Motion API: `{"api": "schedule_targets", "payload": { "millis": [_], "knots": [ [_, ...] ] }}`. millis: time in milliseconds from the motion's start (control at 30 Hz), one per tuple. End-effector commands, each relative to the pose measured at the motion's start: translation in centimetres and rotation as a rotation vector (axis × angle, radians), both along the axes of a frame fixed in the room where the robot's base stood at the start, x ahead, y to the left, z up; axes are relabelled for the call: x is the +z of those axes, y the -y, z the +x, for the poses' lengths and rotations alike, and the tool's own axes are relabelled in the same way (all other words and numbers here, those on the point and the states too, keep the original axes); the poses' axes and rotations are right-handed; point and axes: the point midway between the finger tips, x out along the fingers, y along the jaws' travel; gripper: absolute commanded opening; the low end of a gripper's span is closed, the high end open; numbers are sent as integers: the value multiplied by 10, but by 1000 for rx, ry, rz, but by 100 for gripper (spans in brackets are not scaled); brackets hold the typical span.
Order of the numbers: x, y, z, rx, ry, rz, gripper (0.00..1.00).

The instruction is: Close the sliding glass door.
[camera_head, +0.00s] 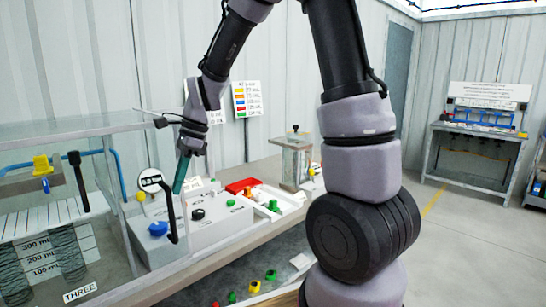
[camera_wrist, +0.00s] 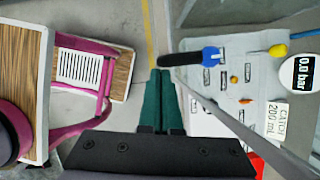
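The glass enclosure (camera_head: 60,133) stands at the left of the head view, with clear panes and a pale top edge. I cannot tell which pane is the sliding door or how far it stands open. A thin pale pane edge (camera_wrist: 235,125) runs diagonally in the wrist view, just right of my fingers. My gripper (camera_wrist: 160,75) has its teal fingers side by side, with nothing visible between them. In the head view my gripper (camera_head: 178,190) points down beside the enclosure's right end, over the pump panel. Contact with the glass cannot be told.
A white pump panel (camera_head: 215,225) carries a gauge (camera_head: 150,180) and a blue valve knob (camera_head: 158,229) with a black lever close to my fingers. A red tray (camera_head: 243,186) and glass box (camera_head: 294,160) stand farther right. A magenta-framed stool (camera_wrist: 90,85) shows in the wrist view.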

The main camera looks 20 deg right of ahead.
Motion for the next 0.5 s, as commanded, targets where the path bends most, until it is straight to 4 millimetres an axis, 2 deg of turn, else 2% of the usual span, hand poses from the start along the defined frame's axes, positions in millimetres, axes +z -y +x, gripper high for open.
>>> {"api": "schedule_targets", "payload": {
  "millis": [33,200,400,500],
  "knots": [
    [0,-19,-8,11,-1,1,0],
    [0,-69,-26,9,0,2,0],
    [0,-113,-41,6,0,1,0],
    [0,-127,-47,5,0,1,0]
  ]
}}
